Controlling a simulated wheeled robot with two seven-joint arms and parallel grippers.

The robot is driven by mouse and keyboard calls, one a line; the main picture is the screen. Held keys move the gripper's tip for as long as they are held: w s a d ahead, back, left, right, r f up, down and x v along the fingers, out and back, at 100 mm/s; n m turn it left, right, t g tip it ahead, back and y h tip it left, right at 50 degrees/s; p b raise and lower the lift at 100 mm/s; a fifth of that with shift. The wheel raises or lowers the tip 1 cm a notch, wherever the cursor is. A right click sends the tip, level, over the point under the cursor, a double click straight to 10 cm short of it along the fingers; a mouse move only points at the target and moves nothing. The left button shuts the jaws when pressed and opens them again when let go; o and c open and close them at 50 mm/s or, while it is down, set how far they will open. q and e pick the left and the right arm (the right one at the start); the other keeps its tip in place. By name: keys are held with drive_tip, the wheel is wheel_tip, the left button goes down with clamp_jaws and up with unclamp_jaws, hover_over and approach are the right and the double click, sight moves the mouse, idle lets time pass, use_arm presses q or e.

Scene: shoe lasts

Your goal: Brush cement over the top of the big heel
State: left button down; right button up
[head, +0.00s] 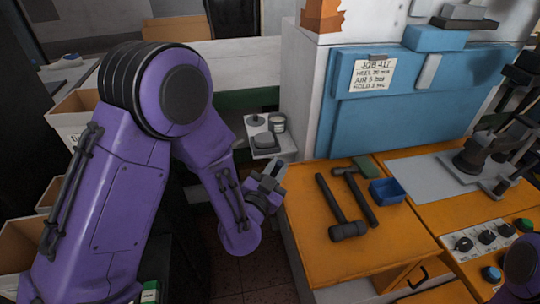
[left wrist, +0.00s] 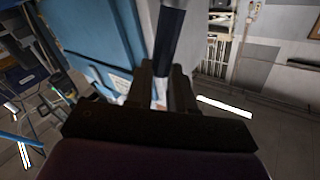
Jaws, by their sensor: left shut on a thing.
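My left gripper (head: 268,181) is beside the left edge of the orange bench, just in front of a small pale shelf. It is shut on a dark rod-like thing (left wrist: 170,38), which sticks up between the fingers in the left wrist view. It may be a brush handle; no bristles are clear. On the shelf stand an open grey can (head: 277,122), a small dark round piece (head: 256,120) and a dark block (head: 264,141). I cannot tell which of these, if any, is the big heel. My right gripper is out of view.
A blue cabinet (head: 415,105) with a paper note stands behind. A control panel with knobs (head: 487,238) is at right. Cardboard boxes (head: 72,106) are at left.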

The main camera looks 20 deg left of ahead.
use_arm(q)
drive_tip(key=w+a+r+p, duration=0.3)
drive_tip(key=w+a+r, duration=1)
drive_tip(key=w+r, duration=0.15)
drive_tip(key=shift+t+h, duration=0.3)
drive_tip(key=shift+t, duration=0.2)
drive_tip(key=f+b, duration=0.1)
drive_tip(key=f, duration=0.1)
drive_tip(key=f+b, duration=0.1)
drive_tip(key=f, duration=0.1)
drive_tip(key=f+b, duration=0.1)
drive_tip(key=f, duration=0.1)
drive_tip(key=shift+w+a, duration=0.25)
drive_tip(key=shift+w, duration=0.15)
drive_tip(key=shift+r, duration=0.1)
